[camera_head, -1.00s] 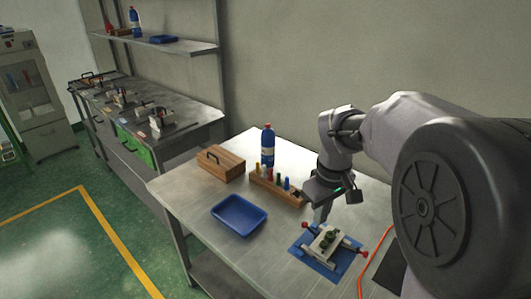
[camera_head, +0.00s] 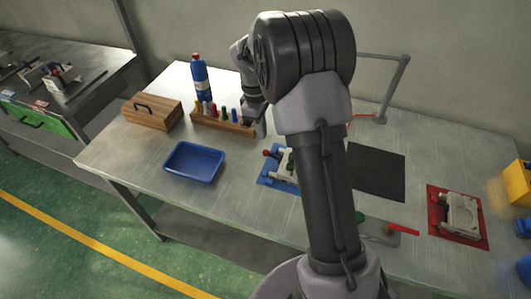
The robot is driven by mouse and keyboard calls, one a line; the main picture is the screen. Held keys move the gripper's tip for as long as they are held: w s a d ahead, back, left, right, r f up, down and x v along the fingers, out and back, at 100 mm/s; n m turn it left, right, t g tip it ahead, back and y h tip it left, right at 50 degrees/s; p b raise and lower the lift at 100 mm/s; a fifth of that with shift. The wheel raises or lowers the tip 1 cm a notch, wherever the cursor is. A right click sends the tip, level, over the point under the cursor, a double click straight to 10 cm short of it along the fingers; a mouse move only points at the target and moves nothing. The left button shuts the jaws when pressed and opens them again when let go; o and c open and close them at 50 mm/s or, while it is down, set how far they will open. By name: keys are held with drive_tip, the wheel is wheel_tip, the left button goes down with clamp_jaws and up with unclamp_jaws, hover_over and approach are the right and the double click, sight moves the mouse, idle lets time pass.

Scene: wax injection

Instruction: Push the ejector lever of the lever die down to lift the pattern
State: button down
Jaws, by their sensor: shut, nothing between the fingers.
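The die with red-knobbed levers (camera_head: 284,177), which I take as the lever die, sits on a blue mat (camera_head: 268,180) at mid-table. One red lever knob (camera_head: 267,153) shows at its left; my arm hides its right side. A green part shows on top of the die, but whether the pattern is raised cannot be told. My gripper (camera_head: 261,129) is shut and empty, pointing down behind the die, near the right end of the wooden rack. Its fingertips are small and partly hidden, and I see no contact with the lever.
A blue tray (camera_head: 194,179), a wooden box (camera_head: 151,112), a blue bottle (camera_head: 200,79) and a wooden tool rack (camera_head: 222,127) stand to the left. A black mat (camera_head: 378,170) and a second die (camera_head: 459,214) on a red mat (camera_head: 433,196) lie right. The front left is clear.

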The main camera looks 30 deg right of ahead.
drive_tip(key=f+b, duration=0.6)
drive_tip(key=b, duration=0.1)
drive_tip(key=shift+s+d+f, duration=0.2)
drive_tip(key=shift+f, duration=0.15)
drive_tip(key=shift+r, duration=0.1)
wheel_tip(320, 180, down, 2)
drive_tip(key=shift+f+b, duration=0.1)
drive_tip(key=shift+b, duration=0.35)
drive_tip(key=w+a+r+p, duration=0.1)
drive_tip(key=p, duration=0.2)
drive_tip(key=shift+w+a+r, duration=0.3)
drive_tip(key=shift+a, duration=0.05)
drive_tip(key=shift+w+a+p, duration=0.25)
drive_tip(key=shift+p, duration=0.1)
drive_tip(key=shift+f, duration=0.2)
wheel_tip(320, 180, up, 17)
drive_tip(key=w+a+p, duration=0.1)
drive_tip(key=p, duration=0.6)
drive_tip(key=shift+r, duration=0.15)
